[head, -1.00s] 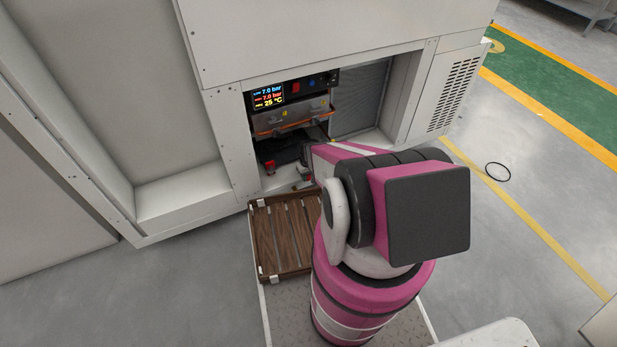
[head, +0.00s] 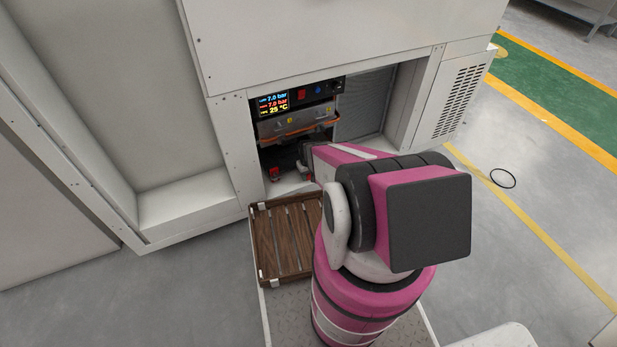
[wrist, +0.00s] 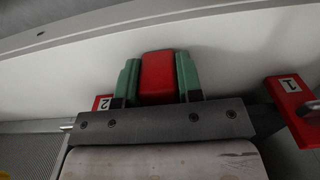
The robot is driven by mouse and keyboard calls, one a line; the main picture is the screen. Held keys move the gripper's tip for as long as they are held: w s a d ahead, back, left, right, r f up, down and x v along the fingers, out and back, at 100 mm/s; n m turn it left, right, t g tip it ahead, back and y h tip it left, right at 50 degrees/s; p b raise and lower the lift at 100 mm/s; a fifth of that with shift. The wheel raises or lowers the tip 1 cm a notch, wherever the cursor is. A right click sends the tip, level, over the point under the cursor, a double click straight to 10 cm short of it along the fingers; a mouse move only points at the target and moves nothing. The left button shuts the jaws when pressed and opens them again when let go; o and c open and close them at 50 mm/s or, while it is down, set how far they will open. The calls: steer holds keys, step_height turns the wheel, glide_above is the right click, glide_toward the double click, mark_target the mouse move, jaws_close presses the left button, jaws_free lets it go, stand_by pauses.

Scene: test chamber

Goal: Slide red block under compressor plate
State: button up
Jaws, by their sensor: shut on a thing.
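In the wrist view, my gripper (wrist: 157,82) has two green fingers shut on a red block (wrist: 157,75), one finger on each side of it. The block lies against or close to a pale surface; I cannot tell if it touches. In the head view, my arm reaches into the lower bay of a white cabinet, and my gripper is mostly hidden there. The compressor unit with an orange-edged plate (head: 300,132) hangs above a dark gap. The held block cannot be made out surely in the head view.
Red pieces marked 1 (wrist: 292,108) and 2 (wrist: 102,103) flank my gripper in the wrist view. In the head view, a red piece (head: 275,174) stands at the bay's left. A lit display (head: 273,103) sits above the plate. A slatted wooden tray (head: 254,240) lies before the cabinet.

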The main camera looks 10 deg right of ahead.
steer(key=shift+w+a, duration=0.15)
steer(key=shift+w, duration=0.6)
steer(key=shift+w+a, duration=0.1)
steer(key=shift+w, duration=0.6)
steer(key=o, duration=1)
steer(key=shift+s, duration=0.15)
